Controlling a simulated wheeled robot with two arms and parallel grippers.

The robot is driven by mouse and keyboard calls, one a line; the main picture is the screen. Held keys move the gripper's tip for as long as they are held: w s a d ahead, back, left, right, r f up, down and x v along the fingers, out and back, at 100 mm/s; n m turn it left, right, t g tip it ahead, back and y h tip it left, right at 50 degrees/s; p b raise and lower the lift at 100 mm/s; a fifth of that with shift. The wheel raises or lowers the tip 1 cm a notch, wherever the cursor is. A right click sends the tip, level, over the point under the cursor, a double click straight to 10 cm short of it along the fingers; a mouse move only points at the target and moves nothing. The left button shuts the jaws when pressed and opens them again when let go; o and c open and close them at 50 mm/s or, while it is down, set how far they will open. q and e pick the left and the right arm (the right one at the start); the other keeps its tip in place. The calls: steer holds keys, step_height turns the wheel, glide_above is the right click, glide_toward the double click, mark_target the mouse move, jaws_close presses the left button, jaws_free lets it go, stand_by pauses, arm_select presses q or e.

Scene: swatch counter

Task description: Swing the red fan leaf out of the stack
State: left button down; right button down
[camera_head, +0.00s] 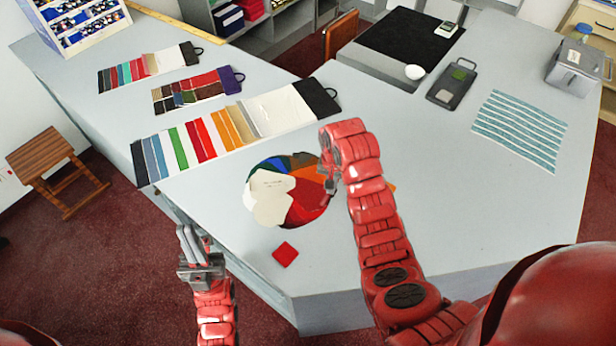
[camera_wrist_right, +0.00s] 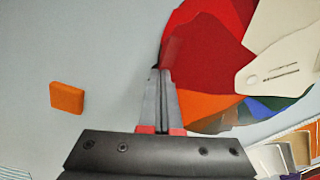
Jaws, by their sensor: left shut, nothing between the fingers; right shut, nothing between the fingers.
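The fan of coloured leaves lies spread in a rough circle on the grey counter. Its red leaf (camera_head: 305,205) shows at the lower right of the fan, beside cream leaves (camera_head: 270,198), with blue, green and orange ones behind. In the right wrist view the red leaf (camera_wrist_right: 205,50) is broad and reaches to the fingertips. My right gripper (camera_head: 328,183) is shut at the fan's right edge, its tips (camera_wrist_right: 160,72) at the red leaf's edge; whether they touch it I cannot tell. My left gripper (camera_head: 186,232) is shut and empty, off the counter's front-left edge.
A small red square (camera_head: 285,254) lies in front of the fan. An orange block (camera_wrist_right: 67,97) lies right of it, mostly hidden by my right arm in the head view. Swatch cards (camera_head: 205,135) lie behind left.

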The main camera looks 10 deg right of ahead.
mark_target(326, 202)
steer(key=shift+s+a+m, duration=0.2)
steer(key=shift+s+m, duration=0.3)
steer(key=shift+s+a, duration=0.1)
steer(key=shift+s+a+m, duration=0.75)
steer(key=shift+s+m, duration=0.3)
steer(key=shift+m, duration=0.05)
steer(key=shift+s+a+m, duration=0.85)
steer(key=shift+a+m, duration=0.05)
steer(key=shift+m, duration=0.2)
steer(key=shift+a, duration=0.1)
